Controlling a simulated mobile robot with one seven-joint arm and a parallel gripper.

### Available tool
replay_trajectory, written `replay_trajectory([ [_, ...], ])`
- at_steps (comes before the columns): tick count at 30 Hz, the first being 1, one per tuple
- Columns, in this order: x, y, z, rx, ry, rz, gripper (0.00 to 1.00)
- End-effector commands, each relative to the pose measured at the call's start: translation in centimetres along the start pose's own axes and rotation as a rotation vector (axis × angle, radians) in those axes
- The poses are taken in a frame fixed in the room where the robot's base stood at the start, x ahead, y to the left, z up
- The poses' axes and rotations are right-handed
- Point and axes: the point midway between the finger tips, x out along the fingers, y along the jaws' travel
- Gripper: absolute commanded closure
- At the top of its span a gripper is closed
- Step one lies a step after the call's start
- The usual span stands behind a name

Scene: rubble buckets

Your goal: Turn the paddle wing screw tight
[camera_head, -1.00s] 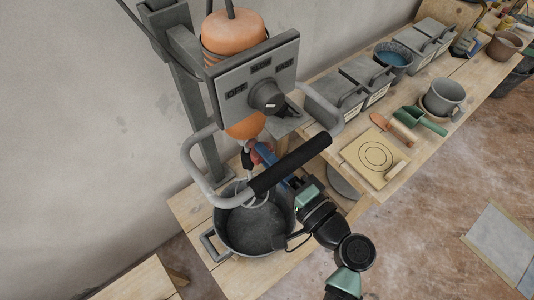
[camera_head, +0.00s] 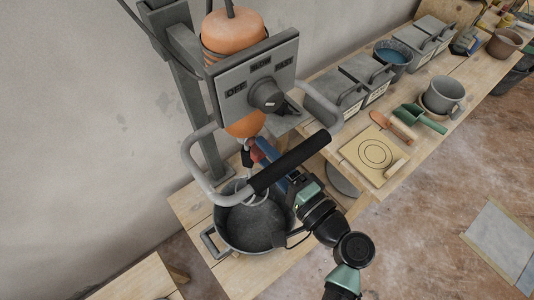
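The mixer's paddle (camera_head: 262,199) hangs under the orange motor housing (camera_head: 246,124), with its wire loops down in a dark bucket (camera_head: 256,228). A small red part (camera_head: 257,153), possibly the wing screw, shows at the top of the paddle shaft. A black piece (camera_head: 247,158) is just left of it. My gripper (camera_head: 265,156) reaches up from the lower right, behind the black handle bar, to the red part. The bar hides part of it. I cannot tell whether its fingers are closed or touch the screw.
The grey control box (camera_head: 255,80), with its OFF, SLOW and FAST dial (camera_head: 267,95), overhangs the screw. The black-gripped handle bar (camera_head: 290,161) crosses in front of my gripper. The bench at right holds lidded boxes, a board with circles (camera_head: 375,157), a green scoop (camera_head: 421,118) and pots.

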Motion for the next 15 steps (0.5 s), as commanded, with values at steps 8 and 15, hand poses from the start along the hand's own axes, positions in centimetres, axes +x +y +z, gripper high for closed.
replay_trajectory([
  [8,0.0,0.0,0.0,-0.002,-0.001,0.000,0.38],
  [15,-1.6,0.2,0.0,-0.002,0.002,-0.001,0.38],
])
